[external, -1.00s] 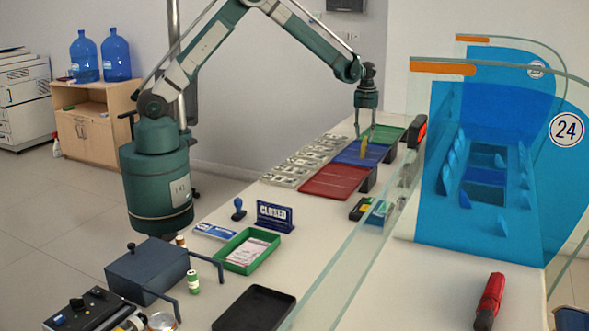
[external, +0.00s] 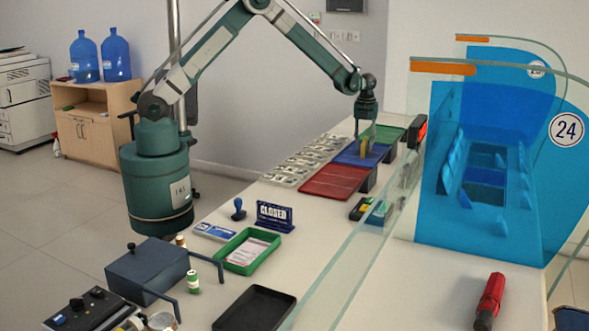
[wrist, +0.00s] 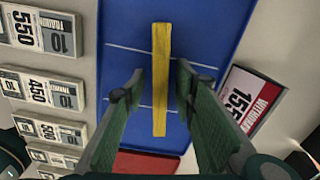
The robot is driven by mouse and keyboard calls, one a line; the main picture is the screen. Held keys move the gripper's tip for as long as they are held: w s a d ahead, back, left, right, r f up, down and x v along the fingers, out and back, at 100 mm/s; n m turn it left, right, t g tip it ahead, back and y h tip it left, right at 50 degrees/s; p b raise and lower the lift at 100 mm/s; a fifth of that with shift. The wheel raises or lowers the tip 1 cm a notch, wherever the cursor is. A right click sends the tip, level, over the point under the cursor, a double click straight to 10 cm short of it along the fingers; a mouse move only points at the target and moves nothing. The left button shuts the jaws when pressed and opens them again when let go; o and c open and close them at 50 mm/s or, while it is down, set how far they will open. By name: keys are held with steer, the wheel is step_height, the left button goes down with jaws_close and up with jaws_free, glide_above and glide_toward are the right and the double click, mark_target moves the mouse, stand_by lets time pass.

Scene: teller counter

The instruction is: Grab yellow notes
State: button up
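The yellow notes (wrist: 160,50) show in the wrist view as a narrow yellow strip over the blue tray (wrist: 215,40). In the external view the yellow notes (external: 365,148) stand upright on the blue tray (external: 350,155). My gripper (external: 366,140) points down right over them. In the wrist view the fingers of my gripper (wrist: 156,87) are open, one on each side of the strip, with a gap to it on both sides. In the external view the fingers partly overlap the notes, so their exact depth is hard to tell.
A red tray (external: 335,181) lies nearer and a green tray (external: 390,134) farther. Rows of printed note bundles (wrist: 40,88) lie to the left. A red-and-white sign (wrist: 250,98) stands to the right. The glass partition (external: 375,235) runs along the counter's right side.

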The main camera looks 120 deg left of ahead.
mark_target(364, 141)
jaws_close()
stand_by(0.4)
steer(key=shift+r+p, duration=0.55)
steer(key=shift+r, duration=4.5)
